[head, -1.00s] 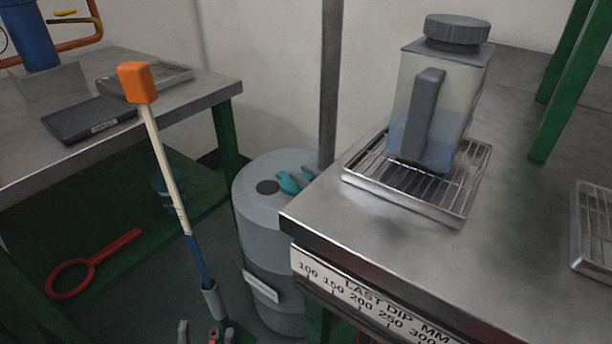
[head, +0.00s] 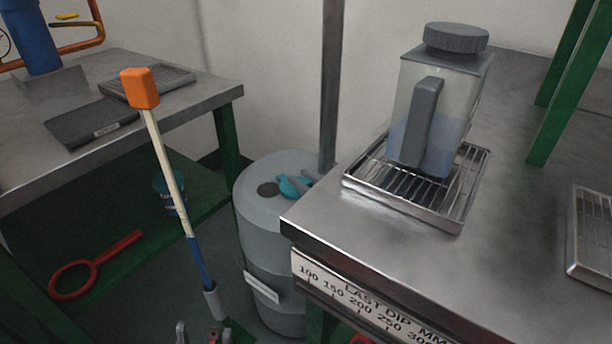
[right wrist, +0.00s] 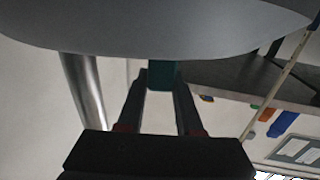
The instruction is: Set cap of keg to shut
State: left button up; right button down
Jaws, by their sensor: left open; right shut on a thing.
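The keg is a grey drum (head: 262,222) on the floor between the two benches, with a dark round spot (head: 268,189) on its top. The teal cap (head: 290,187) is on the keg's top, just right of that spot. My right gripper (head: 303,184) is shut on it, its grey fingers partly covering it. In the right wrist view the teal piece (right wrist: 163,74) sits between my two fingers, close to the keg's broad grey surface (right wrist: 160,28). My left gripper (head: 199,336) is open and empty at the bottom edge, left of the keg.
The right steel bench (head: 400,245) overhangs near the keg; a capped jug (head: 432,115) stands there on a wire rack (head: 365,185). A pole (head: 331,85) rises behind the keg. A long orange-headed stick (head: 165,165) stands left. A red ring tool (head: 75,278) lies on the lower shelf.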

jog(key=shift+s+a+r+t+h, duration=0.1)
jog(key=shift+s+a+t+h, duration=0.15)
jog(key=shift+a+t+h, duration=0.1)
jog(key=shift+a+p, duration=0.1)
jog(key=shift+p, duration=0.2)
jog(key=shift+s+a, duration=0.55)
jog(key=shift+a, duration=0.15)
jog(key=shift+s+a, duration=0.2)
jog(key=shift+a, duration=0.4)
jog(key=shift+s+a, duration=0.15)
jog(key=shift+a, duration=0.45)
jog(key=c, duration=0.6)
grip_release()
jog(key=shift+a, duration=0.1)
jog(key=shift+o, duration=0.2)
jog(key=shift+d, duration=0.2)
